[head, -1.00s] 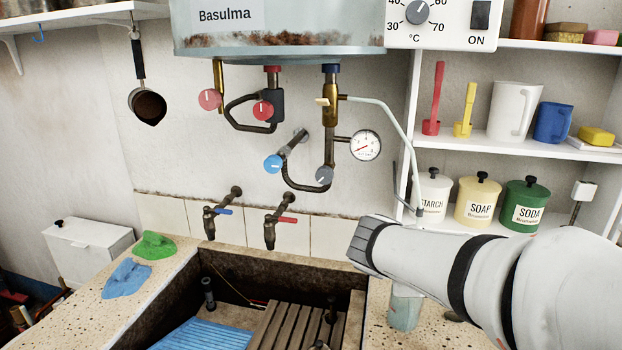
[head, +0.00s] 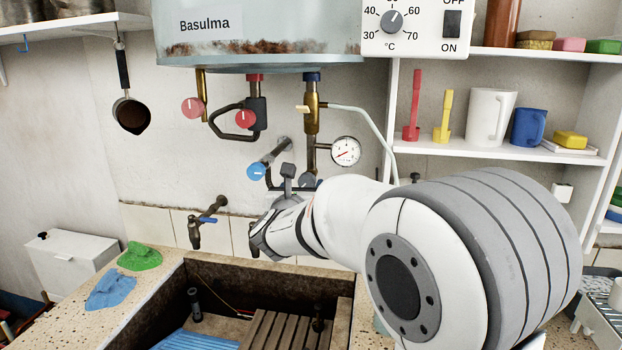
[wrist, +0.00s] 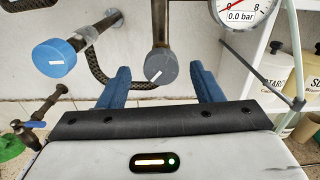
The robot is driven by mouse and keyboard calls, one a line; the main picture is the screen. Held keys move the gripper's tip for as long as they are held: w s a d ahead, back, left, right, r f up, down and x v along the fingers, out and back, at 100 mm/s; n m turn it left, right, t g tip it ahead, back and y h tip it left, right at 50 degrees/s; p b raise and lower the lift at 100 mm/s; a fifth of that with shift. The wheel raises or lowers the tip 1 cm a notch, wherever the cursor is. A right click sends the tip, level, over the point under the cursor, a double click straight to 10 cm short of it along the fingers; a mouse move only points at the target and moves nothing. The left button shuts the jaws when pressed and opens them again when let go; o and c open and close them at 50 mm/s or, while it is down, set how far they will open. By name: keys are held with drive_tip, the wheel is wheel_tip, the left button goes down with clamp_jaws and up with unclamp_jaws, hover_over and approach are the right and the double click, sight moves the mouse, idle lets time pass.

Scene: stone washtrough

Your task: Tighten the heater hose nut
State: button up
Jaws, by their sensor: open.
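The water heater (head: 262,40) hangs on the wall with pipes below it. In the wrist view, a dark braided hose (wrist: 95,66) curves from below the blue knob towards the foot of a brown pipe. A round grey fitting with a white line (wrist: 160,68) sits there; I cannot tell whether it is the hose nut itself. It is partly visible in the head view (head: 308,180). My gripper (wrist: 160,75) is open, with blue fingers either side of the grey fitting in the picture. No contact is visible.
A blue knob (wrist: 61,57) is left of the fitting. A pressure gauge (wrist: 243,10) at upper right reads 0.0 bar. A tap (head: 205,225) stands over the stone trough (head: 190,262). Shelves (head: 450,152) with jars and mugs are at right.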

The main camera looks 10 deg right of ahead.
sight(307, 184)
drive_tip(key=x, duration=0.5)
drive_tip(key=shift+w+d+f+p, duration=0.2)
drive_tip(key=shift+d+f+p, duration=0.05)
drive_tip(key=shift+f+p, duration=0.1)
drive_tip(key=shift+s+a+r, duration=0.15)
drive_tip(key=shift+s+a, duration=0.05)
drive_tip(key=shift+s, duration=0.05)
drive_tip(key=shift+s+r, duration=0.1)
drive_tip(key=shift+s, duration=0.15)
drive_tip(key=shift+c, duration=0.5)
drive_tip(key=shift+w, duration=0.2)
drive_tip(key=c, duration=0.9)
drive_tip(key=shift+d, duration=0.1)
